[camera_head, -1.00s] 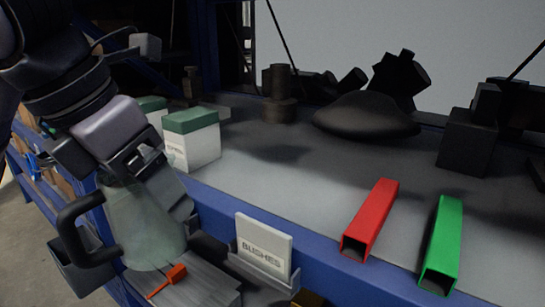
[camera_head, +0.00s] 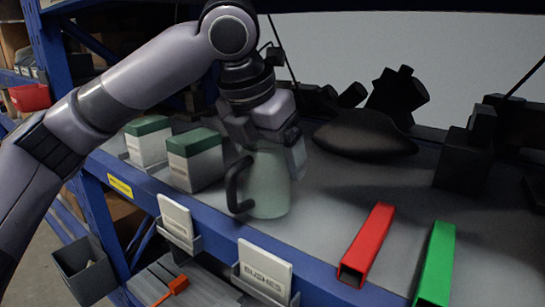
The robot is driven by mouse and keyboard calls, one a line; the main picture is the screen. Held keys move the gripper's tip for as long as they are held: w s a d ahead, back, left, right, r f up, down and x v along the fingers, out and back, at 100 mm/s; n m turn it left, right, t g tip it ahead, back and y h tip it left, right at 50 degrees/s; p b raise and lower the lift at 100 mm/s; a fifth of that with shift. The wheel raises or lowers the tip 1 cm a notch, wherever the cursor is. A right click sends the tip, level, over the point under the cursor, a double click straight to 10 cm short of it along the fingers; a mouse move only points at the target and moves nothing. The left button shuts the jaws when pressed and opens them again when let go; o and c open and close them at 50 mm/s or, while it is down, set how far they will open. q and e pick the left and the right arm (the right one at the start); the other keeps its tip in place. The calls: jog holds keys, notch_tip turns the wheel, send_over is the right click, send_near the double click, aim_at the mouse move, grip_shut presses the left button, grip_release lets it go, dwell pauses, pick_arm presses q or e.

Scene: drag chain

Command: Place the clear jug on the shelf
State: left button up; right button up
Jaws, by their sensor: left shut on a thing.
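The clear jug (camera_head: 268,186) is a pale, see-through vessel with a dark handle on its left side. It is upright over the grey shelf (camera_head: 330,214), near the front edge and right of the green-topped white boxes. My left gripper (camera_head: 268,148) comes down from above and is shut on the jug's top, hiding its rim. The jug's base appears at or just above the shelf surface; I cannot tell whether it touches. My right gripper is not in view.
Two white boxes with green tops (camera_head: 195,160) stand close left of the jug. A red square tube (camera_head: 368,245) and a green square tube (camera_head: 436,262) lie to the right. Dark parts (camera_head: 365,133) stand behind. White label cards (camera_head: 264,268) stand along the blue front edge.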

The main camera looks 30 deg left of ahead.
pick_arm(q)
jog(key=shift+w+d+f, duration=0.1)
jog(key=shift+f, duration=0.55)
jog(key=shift+f, duration=0.15)
jog(key=o, duration=0.9)
jog(key=shift+o, duration=0.2)
jog(key=v, duration=0.2)
jog(key=shift+r, duration=0.4)
jog(key=s+a+b, duration=0.1)
jog(key=s+b, duration=0.1)
jog(key=s, duration=1)
jog(key=shift+s+a+r, duration=0.15)
jog(key=shift+a+r, duration=0.1)
jog(key=shift+a, duration=0.05)
